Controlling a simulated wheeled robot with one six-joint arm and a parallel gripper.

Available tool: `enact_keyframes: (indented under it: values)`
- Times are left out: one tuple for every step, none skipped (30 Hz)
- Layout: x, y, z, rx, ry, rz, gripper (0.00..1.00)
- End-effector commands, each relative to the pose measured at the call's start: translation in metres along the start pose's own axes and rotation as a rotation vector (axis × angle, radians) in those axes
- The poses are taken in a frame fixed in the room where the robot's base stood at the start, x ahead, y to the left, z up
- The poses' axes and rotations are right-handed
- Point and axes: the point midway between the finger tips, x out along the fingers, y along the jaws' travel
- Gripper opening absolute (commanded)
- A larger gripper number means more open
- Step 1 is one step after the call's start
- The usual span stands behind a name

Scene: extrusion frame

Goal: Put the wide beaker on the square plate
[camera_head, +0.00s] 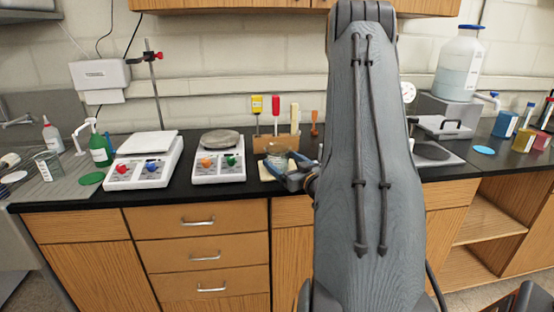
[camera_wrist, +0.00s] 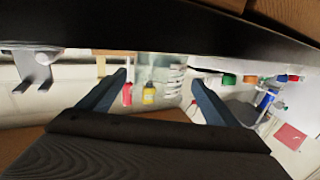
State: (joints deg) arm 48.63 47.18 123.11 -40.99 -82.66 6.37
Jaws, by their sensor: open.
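The square plate (camera_head: 148,143) is the white flat top of the left benchtop device, and it looks empty. A clear glass beaker with white markings (camera_wrist: 166,68) shows between the fingers of my gripper (camera_wrist: 159,77) in the wrist view; it looks like the wide beaker. In the head view my gripper (camera_head: 287,174) is low over the counter, right of the two devices, and my arm hides part of that area. The fingers are open on either side of the beaker, and I cannot tell whether they touch it.
A second device with a round grey plate (camera_head: 220,138) stands between the square plate and my gripper. A tool rack (camera_head: 271,144) is behind the gripper. A retort stand (camera_head: 154,90) rises behind the left device. Another glass beaker (camera_head: 48,166) and a green bottle (camera_head: 100,150) stand far left.

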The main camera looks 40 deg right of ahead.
Motion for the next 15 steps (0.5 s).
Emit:
enact_keyframes:
  values:
    - [0.006,0.0,-0.002,-0.001,0.0,-0.002,0.84]
    - [0.01,0.0,-0.002,0.0,0.0,-0.002,0.84]
    - [0.016,0.0,-0.002,-0.001,0.0,-0.002,0.84]
    - [0.02,0.001,-0.003,0.0,0.0,-0.002,0.84]
    - [0.024,0.001,-0.003,-0.001,0.001,-0.002,0.84]
    - [0.029,0.001,-0.002,0.0,0.0,-0.001,0.84]
    - [0.033,0.002,-0.002,0.0,0.0,0.0,0.84]
    - [0.036,0.002,-0.002,0.0,0.0,0.0,0.84]
    - [0.04,0.002,-0.001,0.0,0.0,0.0,0.84]
    - [0.042,0.002,-0.001,0.0,0.0,0.001,0.84]
    - [0.043,0.002,-0.001,0.0,0.0,0.001,0.84]
    - [0.045,0.003,-0.001,0.0,0.0,0.002,0.84]
    - [0.045,0.003,0.0,0.0,0.0,0.002,0.84]
    - [0.045,0.003,0.0,0.0,0.0,0.002,0.84]
    - [0.045,0.003,0.0,0.0,0.0,0.002,0.84]
